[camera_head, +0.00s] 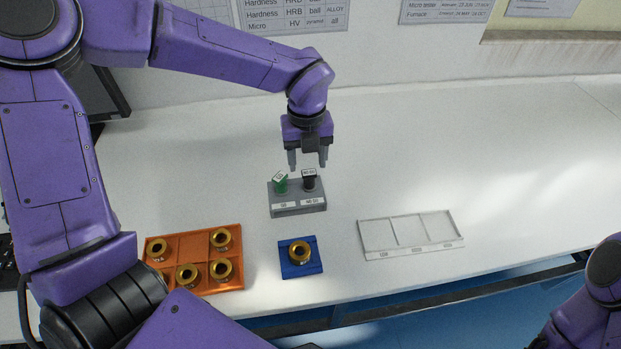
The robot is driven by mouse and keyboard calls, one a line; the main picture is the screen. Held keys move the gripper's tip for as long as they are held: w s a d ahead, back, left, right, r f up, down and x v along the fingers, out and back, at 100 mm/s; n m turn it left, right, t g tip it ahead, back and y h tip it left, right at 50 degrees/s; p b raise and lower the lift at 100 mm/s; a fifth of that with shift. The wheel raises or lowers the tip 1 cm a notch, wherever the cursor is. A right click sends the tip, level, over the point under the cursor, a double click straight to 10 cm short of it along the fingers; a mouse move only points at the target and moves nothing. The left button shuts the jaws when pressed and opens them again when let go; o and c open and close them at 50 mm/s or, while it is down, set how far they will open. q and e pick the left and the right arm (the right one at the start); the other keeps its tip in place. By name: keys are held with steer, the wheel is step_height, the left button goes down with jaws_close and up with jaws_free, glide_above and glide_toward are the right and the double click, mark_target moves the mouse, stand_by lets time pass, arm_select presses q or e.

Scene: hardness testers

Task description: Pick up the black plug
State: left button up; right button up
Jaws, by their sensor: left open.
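The black plug (309,181) stands upright in the right slot of a small grey holder (298,205), its pale top marked with print. A green plug (281,183) with a pale top stands in the left slot, leaning a little. My left gripper (308,164) hangs pointing down just above and behind the holder, fingers apart and empty. Its right finger is close to the black plug; I cannot tell whether they touch. My right arm shows only in part at the lower right edge, and its gripper is out of view.
An orange tray (193,243) with several brass rings lies at the front left. A blue block (314,266) holds one brass ring (299,251) in front of the holder. An empty white three-part tray (411,234) lies to the right. The table's right and back are clear.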

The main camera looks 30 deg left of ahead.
mark_target(309, 172)
arm_select(q)
steer(key=f, duration=0.5)
steer(key=shift+d+p, duration=0.2)
steer(key=shift+p, duration=0.1)
steer(key=c, duration=1)
steer(key=shift+r, duration=0.15)
steer(key=shift+r, duration=0.25)
steer(key=r+b, duration=0.1)
steer(key=r, duration=0.2)
steer(key=shift+s, duration=0.2)
steer(key=shift+s+d+r+p, duration=0.1)
steer(key=shift+s+d+r, duration=0.25)
steer(key=shift+s+r, duration=1.55)
steer(key=shift+s+d+r+p, duration=0.1)
steer(key=shift+s+d+r, duration=0.25)
steer(key=shift+s+r, duration=1.55)
steer(key=shift+s+d+r+p, duration=0.1)
steer(key=shift+s+d+r, duration=0.5)
steer(key=shift+s, duration=2.35)
